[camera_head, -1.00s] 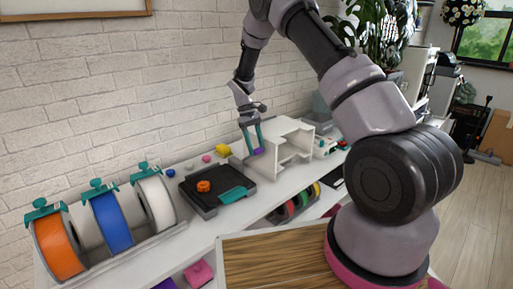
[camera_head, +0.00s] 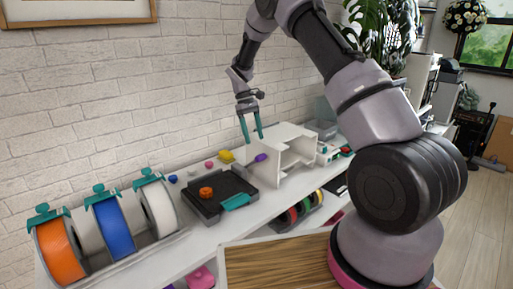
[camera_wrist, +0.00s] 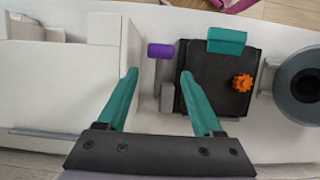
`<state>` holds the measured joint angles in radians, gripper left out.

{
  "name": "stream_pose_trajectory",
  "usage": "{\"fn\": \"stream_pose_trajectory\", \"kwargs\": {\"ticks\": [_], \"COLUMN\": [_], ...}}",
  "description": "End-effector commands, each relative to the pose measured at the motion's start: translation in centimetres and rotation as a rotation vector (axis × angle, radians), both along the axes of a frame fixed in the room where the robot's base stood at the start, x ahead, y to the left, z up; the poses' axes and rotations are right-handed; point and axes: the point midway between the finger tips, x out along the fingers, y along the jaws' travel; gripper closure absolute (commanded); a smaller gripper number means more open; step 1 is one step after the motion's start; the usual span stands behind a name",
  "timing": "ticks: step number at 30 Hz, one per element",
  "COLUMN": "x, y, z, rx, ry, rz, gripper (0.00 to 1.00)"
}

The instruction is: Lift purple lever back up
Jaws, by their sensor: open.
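The purple lever (camera_head: 261,157) sits on the left side of a white open-fronted printer-like housing (camera_head: 290,142), beside a black tray. My gripper (camera_head: 253,139) has two teal fingers pointing down, open and empty, just above the lever. In the wrist view, my open gripper (camera_wrist: 158,74) has one finger on each side of the stem line, with the handle beyond the fingertips. I see no contact.
The black tray (camera_head: 211,213) holds an orange knob-like piece (camera_head: 206,192) and has a teal front handle (camera_head: 236,202). Orange, blue and white spools stand at the left. Small coloured knobs line the wall side. A brick wall is close behind; the shelf's front strip is clear.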

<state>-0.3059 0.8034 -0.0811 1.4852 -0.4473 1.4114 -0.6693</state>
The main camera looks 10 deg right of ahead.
Motion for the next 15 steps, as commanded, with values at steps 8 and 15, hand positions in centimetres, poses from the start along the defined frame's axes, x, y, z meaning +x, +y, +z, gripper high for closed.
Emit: {"fn": "stream_pose_trajectory", "kwargs": {"ticks": [8, 15], "x": [1.1, 1.2], "y": [0.7, 0.8], "z": [3.3, 3.6], "rx": [0.001, 0.001], "ry": [-0.002, -0.001], "rz": [0.001, 0.001], "gripper": [0.32, 0.32]}}
